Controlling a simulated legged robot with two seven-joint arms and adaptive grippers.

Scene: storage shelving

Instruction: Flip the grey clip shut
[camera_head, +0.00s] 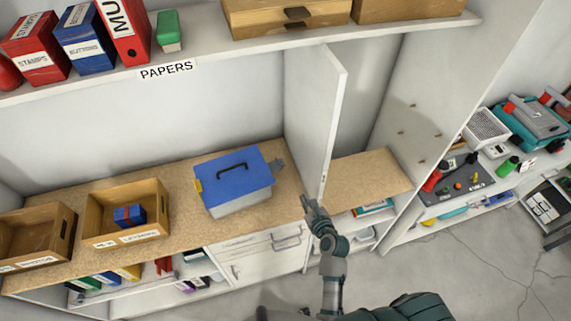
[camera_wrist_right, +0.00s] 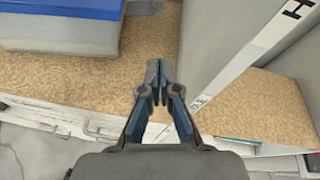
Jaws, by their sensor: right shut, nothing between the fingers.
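The box (camera_head: 238,196) has a blue lid with a dark handle and a light grey body, and stands on the wooden counter. The grey clip (camera_head: 278,165) sticks out from its right side, and appears swung outward. In the right wrist view, part of the box (camera_wrist_right: 65,38) is at the upper left, with the grey clip (camera_wrist_right: 146,8) at the top edge. My right gripper (camera_head: 309,203) is shut and empty, at the counter's front edge, right of the box and apart from the clip. My left gripper is not in view.
An upright white divider panel (camera_head: 318,110) stands just right of my right gripper and the box. Wooden bins (camera_head: 128,238) stand left on the counter (camera_head: 180,210). A shelf (camera_head: 200,52) with binders runs above. Bare counter lies between box and panel.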

